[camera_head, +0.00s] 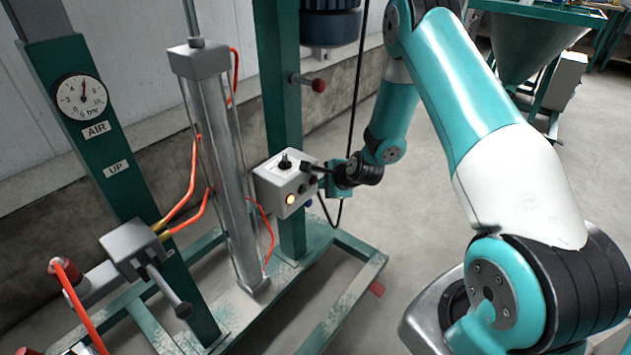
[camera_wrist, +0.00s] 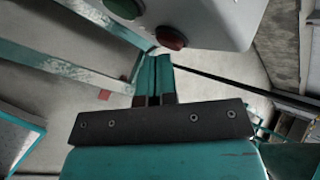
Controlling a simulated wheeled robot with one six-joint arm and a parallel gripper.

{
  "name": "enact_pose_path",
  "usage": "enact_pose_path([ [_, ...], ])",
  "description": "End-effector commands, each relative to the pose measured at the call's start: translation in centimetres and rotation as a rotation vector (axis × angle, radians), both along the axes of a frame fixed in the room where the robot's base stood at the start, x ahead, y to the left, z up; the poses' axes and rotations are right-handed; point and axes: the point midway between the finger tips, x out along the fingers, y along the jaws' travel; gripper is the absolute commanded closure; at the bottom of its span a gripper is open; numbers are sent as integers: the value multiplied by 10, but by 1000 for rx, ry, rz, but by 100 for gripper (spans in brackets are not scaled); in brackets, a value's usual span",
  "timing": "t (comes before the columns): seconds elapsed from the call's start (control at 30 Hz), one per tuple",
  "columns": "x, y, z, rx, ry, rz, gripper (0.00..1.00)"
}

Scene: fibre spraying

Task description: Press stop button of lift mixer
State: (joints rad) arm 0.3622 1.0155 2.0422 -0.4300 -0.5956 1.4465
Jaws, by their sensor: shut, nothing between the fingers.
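The lift mixer's grey control box (camera_head: 275,186) is fixed to the green column. It has a black knob (camera_head: 284,161) on top and a lit yellowish button (camera_head: 291,199) on its front.
A grey cylinder (camera_head: 217,160) with orange hoses stands left of the box. A pressure gauge (camera_head: 82,97) is on the left green post. A black cable (camera_head: 355,95) hangs behind my gripper. A green base frame (camera_head: 345,250) lies below. Open floor is to the right.

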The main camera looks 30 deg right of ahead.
Motion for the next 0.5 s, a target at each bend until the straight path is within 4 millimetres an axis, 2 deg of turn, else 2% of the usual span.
enact_pose_path([
  [0.5,6,2,0,-1,0,1,100],
])
